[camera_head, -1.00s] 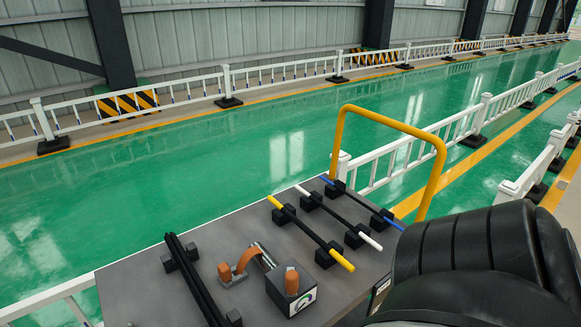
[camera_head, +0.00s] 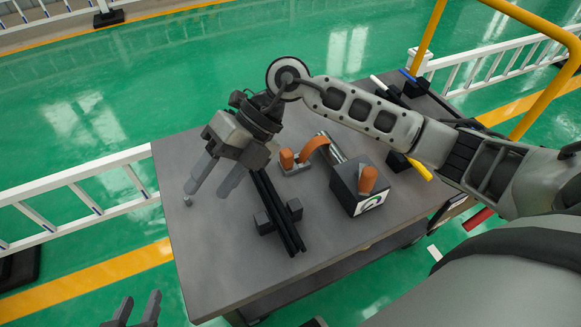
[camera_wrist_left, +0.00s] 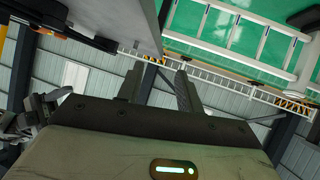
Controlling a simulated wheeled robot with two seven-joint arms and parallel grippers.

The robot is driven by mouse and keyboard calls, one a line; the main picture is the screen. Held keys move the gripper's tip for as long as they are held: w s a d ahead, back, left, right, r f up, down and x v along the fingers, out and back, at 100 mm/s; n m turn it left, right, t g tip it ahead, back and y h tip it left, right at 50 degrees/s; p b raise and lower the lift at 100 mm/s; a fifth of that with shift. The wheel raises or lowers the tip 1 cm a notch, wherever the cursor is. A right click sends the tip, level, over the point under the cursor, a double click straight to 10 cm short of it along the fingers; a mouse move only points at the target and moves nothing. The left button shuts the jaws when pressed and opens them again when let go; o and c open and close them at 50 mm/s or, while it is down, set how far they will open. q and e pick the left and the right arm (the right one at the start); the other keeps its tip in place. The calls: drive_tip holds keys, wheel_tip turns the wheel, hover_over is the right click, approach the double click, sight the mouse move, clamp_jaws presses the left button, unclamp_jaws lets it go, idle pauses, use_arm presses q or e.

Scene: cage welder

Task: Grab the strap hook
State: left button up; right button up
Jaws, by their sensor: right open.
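An orange curved piece (camera_head: 312,146) with an orange knob and a grey base lies on the grey table; it may be the strap hook, but I cannot tell for sure. My right gripper (camera_head: 206,193) reaches in from the right over the table's left part. Its fingers are apart and empty, pointing down to the left, near the black rods (camera_head: 279,212) and left of the orange piece. My left gripper (camera_head: 137,309) is low at the bottom edge, off the table, with its fingers apart. The left wrist view shows its two fingers (camera_wrist_left: 158,87) with nothing between them.
A yellow rail (camera_head: 426,35) rises at the right. White fences (camera_head: 75,190) stand around it. The table's front left is clear.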

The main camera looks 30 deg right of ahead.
drive_tip(key=w+d+f+t+h, duration=0.1)
drive_tip(key=w+d+f+h, duration=0.1)
drive_tip(key=w+d+h, duration=0.35)
drive_tip(key=m+t+h+b, duration=0.1)
drive_tip(key=m+t+h, duration=0.1)
drive_tip(key=h, duration=0.2)
approach(287, 152)
drive_tip(key=shift+h, duration=0.25)
drive_tip(key=f, duration=0.3)
drive_tip(key=f+b, duration=0.1)
drive_tip(key=f, duration=0.1)
drive_tip(key=shift+s+a, duration=0.15)
drive_tip(key=shift+a, duration=0.25)
drive_tip(key=shift+w+d+f+b, duration=0.15)
drive_tip(key=shift+w+f, duration=0.15)
drive_tip(key=shift+f, duration=0.65)
drive_tip(key=shift+w+a+f+b, duration=0.15)
drive_tip(key=shift+w+f, duration=0.2)
drive_tip(key=shift+f, duration=0.6)
drive_tip(key=shift+w+d+f+b, duration=0.2)
drive_tip(key=shift+w+f, duration=0.1)
drive_tip(key=shift+f, duration=0.65)
drive_tip(key=c, duration=1.1)
